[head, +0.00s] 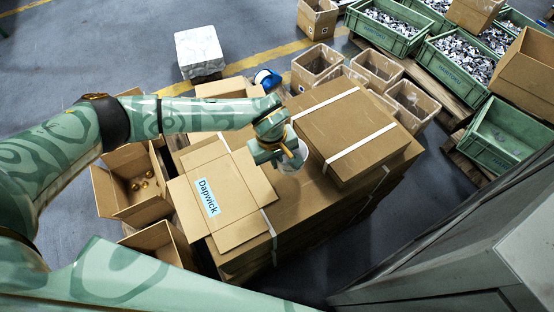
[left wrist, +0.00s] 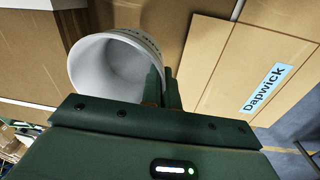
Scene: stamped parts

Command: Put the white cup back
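The white cup (head: 293,163) is in the head view, just below my left gripper (head: 279,150) and over the brown cardboard box stack. In the left wrist view the cup (left wrist: 108,70) has its open mouth towards the camera, with faint dark print on its outside. The fingers of my left gripper (left wrist: 161,88) are close together at the cup's right edge, one in front of the inside and one outside, with the wall between them. They look shut on it. I cannot tell whether the cup's base touches the cardboard. My right gripper is not in view.
A flat carton labelled Dapwick (head: 232,190) lies to the left of the cup. A taller strapped box (head: 345,125) stands close on its right. Open cartons (head: 130,190) surround the stack. Green crates of metal parts (head: 458,65) are at the upper right, and a grey cabinet (head: 470,260) at the lower right.

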